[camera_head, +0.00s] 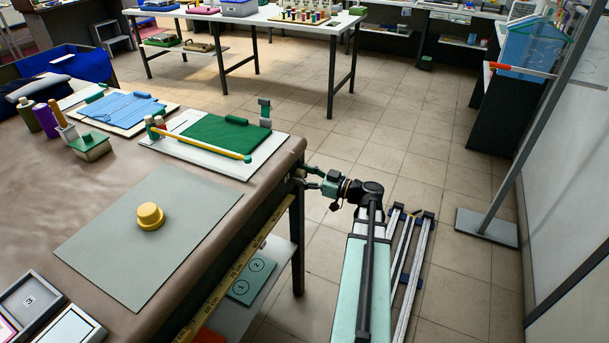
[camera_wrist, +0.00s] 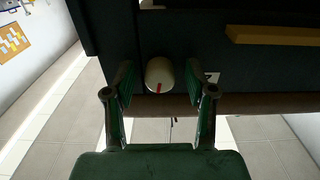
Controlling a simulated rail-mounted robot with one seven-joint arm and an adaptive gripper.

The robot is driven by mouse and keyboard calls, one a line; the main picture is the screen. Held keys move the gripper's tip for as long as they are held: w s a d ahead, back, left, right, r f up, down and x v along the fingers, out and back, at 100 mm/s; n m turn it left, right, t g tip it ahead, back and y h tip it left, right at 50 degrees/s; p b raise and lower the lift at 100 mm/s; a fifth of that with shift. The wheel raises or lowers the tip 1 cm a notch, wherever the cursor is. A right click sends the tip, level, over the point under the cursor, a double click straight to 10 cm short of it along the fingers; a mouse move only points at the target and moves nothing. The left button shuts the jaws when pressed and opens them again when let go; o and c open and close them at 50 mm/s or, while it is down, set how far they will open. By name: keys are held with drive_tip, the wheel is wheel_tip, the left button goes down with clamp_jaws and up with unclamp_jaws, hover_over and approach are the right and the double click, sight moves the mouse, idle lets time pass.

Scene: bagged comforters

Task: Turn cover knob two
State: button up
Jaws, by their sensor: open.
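A cream round knob (camera_wrist: 160,82) with a red mark on its face sits on a dark panel in the wrist view. A small white label (camera_wrist: 213,77) beside it is partly hidden by a finger, and its number cannot be read. My gripper (camera_head: 307,178) is at the right end of the brown-topped table, pointing at its side. In the wrist view my gripper (camera_wrist: 159,72) is open, with one green-padded finger on each side of the knob. I cannot tell if either finger touches it. The knob cannot be made out in the head view.
A grey mat (camera_head: 190,250) with a yellow round piece (camera_head: 151,217) lies on the table (camera_head: 250,206). A card marked 1 and 2 (camera_head: 251,279) lies on the shelf below. A yellow ruler strip (camera_head: 235,272) runs along the table's side. Tiled floor (camera_head: 440,230) lies to the right.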

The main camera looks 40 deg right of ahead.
clamp_jaws()
drive_tip(key=shift+f+m+b, duration=0.1)
drive_tip(key=shift+m+b, duration=0.2)
drive_tip(key=shift+b, duration=0.05)
